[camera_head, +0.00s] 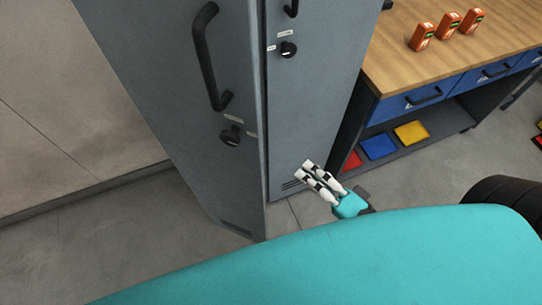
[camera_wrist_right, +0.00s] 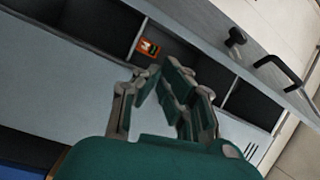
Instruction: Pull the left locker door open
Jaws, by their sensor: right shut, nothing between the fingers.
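The left locker door (camera_head: 170,90) stands swung out from the locker, its free edge toward me. My right gripper (camera_head: 306,170) is shut and empty, low in front of the right door, right of the left door's edge and apart from both handles. It also shows in the right wrist view (camera_wrist_right: 160,72). My left gripper is out of view.
The right locker door (camera_head: 315,90) looks closed. An orange device (camera_wrist_right: 148,47) sits inside the opening. A wooden workbench (camera_head: 400,70) with blue drawers (camera_head: 420,98) and orange devices (camera_head: 448,25) stands to the right. A black tyre (camera_head: 505,195) is at the right edge. Floor at left is clear.

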